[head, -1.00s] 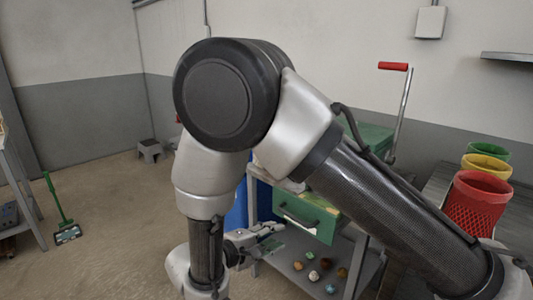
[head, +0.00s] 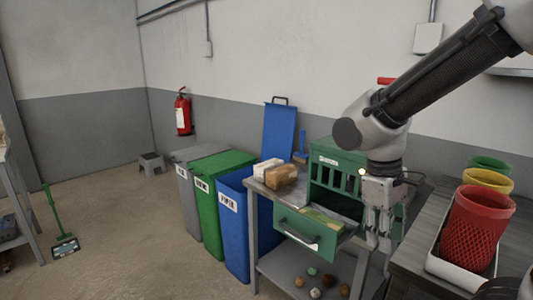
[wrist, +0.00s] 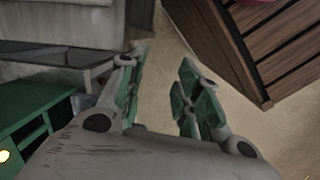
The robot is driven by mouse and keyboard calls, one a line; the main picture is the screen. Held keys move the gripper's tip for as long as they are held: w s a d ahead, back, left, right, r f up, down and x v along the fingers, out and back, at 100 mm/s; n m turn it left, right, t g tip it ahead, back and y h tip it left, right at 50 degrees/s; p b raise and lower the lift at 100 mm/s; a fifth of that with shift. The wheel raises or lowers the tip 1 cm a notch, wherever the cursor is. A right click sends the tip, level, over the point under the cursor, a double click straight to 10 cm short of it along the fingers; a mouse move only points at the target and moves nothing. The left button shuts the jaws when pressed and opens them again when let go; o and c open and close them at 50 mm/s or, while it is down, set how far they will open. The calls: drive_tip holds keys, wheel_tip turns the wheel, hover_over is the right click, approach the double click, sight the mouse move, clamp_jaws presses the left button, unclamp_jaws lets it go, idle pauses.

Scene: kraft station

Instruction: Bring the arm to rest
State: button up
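My gripper (head: 378,240) hangs fingers-down at the right end of the green drawer cabinet, in front of it in the head view. In the wrist view my gripper (wrist: 158,88) has its two green-padded fingers apart, with only bare floor between them. It holds nothing. My arm reaches in from the upper right of the head view. The green cabinet (head: 335,160) has a pulled-out drawer (head: 300,232) just left of my gripper. The cabinet also shows at the left of the wrist view (wrist: 30,112). Whether my gripper touches the cabinet cannot be told.
A wooden bench (wrist: 245,60) is close on the right, bearing a white tray (head: 455,270) with red, yellow and green baskets. Grey, green and blue bins (head: 233,205) stand left of the metal cart (head: 262,190). Several small round items lie on its lower shelf.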

drive_tip(key=shift+s+d+r+m+t+y, duration=0.3)
drive_tip(key=shift+s+d+r+m+t, duration=0.7)
drive_tip(key=shift+d+r, duration=0.8)
drive_tip(key=shift+s+d+r+m+t+y, duration=0.3)
drive_tip(key=shift+s+d+r+m+t, duration=0.45)
drive_tip(key=shift+d+r+m, duration=1)
drive_tip(key=shift+s+d+r+m+t+y, duration=0.3)
drive_tip(key=shift+s+d+r+m+t, duration=0.7)
drive_tip(key=shift+d, duration=1.4)
